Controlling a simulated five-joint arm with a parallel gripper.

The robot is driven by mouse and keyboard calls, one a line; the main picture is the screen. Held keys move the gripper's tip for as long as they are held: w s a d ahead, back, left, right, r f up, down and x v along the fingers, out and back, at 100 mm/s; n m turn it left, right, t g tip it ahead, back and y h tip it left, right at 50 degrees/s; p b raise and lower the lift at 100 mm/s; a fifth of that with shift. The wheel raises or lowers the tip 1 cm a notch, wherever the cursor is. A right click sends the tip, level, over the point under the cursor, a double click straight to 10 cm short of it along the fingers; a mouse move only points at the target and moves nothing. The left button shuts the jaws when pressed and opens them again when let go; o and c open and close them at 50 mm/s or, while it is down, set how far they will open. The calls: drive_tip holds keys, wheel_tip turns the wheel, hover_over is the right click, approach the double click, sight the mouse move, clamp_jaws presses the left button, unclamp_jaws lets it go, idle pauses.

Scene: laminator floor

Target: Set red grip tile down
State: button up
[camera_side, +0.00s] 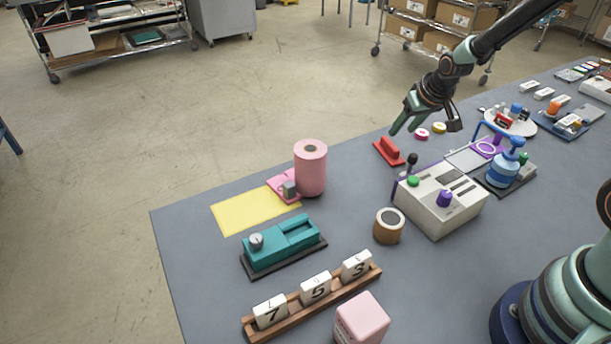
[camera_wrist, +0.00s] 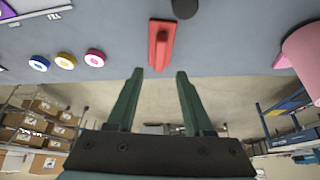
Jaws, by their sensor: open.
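The red grip tile (camera_side: 389,151) lies on the grey table near its far edge, a flat red plate with a raised grip bar. It also shows in the wrist view (camera_wrist: 161,45), just beyond my fingertips and roughly centred between them. My gripper (camera_side: 402,120) is above the table edge, close to the tile, with its fingers apart. In the wrist view the two green fingers (camera_wrist: 160,72) are spread with nothing between them. The tile appears to rest on the table, clear of the fingers.
A white control box (camera_side: 440,200) with a black-knobbed lever stands close to the tile. Pink and yellow discs (camera_side: 438,128) sit at the right. Table between roll and tile is clear.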

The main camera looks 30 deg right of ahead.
drive_tip(key=s+a+r, duration=0.3)
drive_tip(key=s+r, duration=0.2)
drive_tip(key=s, duration=0.1)
drive_tip(key=s+a+r+n, duration=0.1)
drive_tip(key=s+a+r, duration=0.2)
drive_tip(key=s+r, duration=0.3)
drive_tip(key=s+a+r+n+y, duration=0.1)
drive_tip(key=s+a+r, duration=0.2)
drive_tip(key=s+r, duration=0.2)
drive_tip(key=shift+s+r, duration=0.2)
drive_tip(key=shift+s, duration=0.55)
